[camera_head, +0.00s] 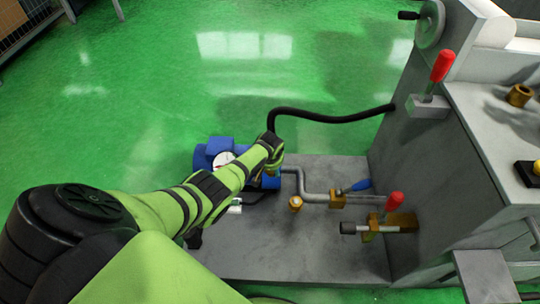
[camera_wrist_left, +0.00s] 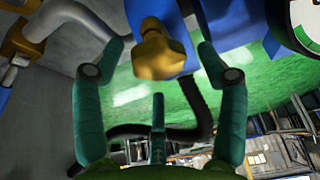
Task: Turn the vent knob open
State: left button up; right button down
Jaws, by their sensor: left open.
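The vent knob (camera_wrist_left: 158,52), a brass-yellow faceted piece, sits on the blue pump body (camera_wrist_left: 150,12) at the top middle of the left wrist view. My left gripper (camera_wrist_left: 160,48) is open, with one green finger on each side of the knob and visible gaps between. I cannot tell how deep the fingers reach around it. In the head view my left arm reaches to the blue pump (camera_head: 213,147), and its wrist and hand hide the knob there. My right gripper is not in view.
A pressure gauge (camera_head: 223,159) is on the pump beside my arm. A grey pipe (camera_head: 315,197) runs right to valves with a blue lever (camera_head: 355,187) and a red lever (camera_head: 394,202). A black hose (camera_head: 335,119) arcs to the grey machine (camera_head: 430,165). Green floor is clear behind.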

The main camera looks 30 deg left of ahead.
pick_arm(q)
jog(key=v, duration=1)
jog(key=shift+r, duration=0.2)
jog(key=s+d+f+m+h, duration=0.15)
jog(key=s+d+m, duration=0.4)
jog(key=s, duration=0.75)
jog(key=s+d+f+m+h, duration=0.1)
jog(key=s+d+f+m, duration=0.15)
jog(key=s+d, duration=0.9)
jog(key=s+a+f+g+p, duration=0.1)
jog(key=s+a+p, duration=0.2)
jog(key=s+p, duration=0.7)
jog(key=s+a+f+g+p, duration=0.2)
jog(key=s+p, duration=0.8)
jog(key=p, duration=0.6)
jog(key=shift+s+a+m+p, duration=0.4)
jog(key=shift+a, duration=0.1)
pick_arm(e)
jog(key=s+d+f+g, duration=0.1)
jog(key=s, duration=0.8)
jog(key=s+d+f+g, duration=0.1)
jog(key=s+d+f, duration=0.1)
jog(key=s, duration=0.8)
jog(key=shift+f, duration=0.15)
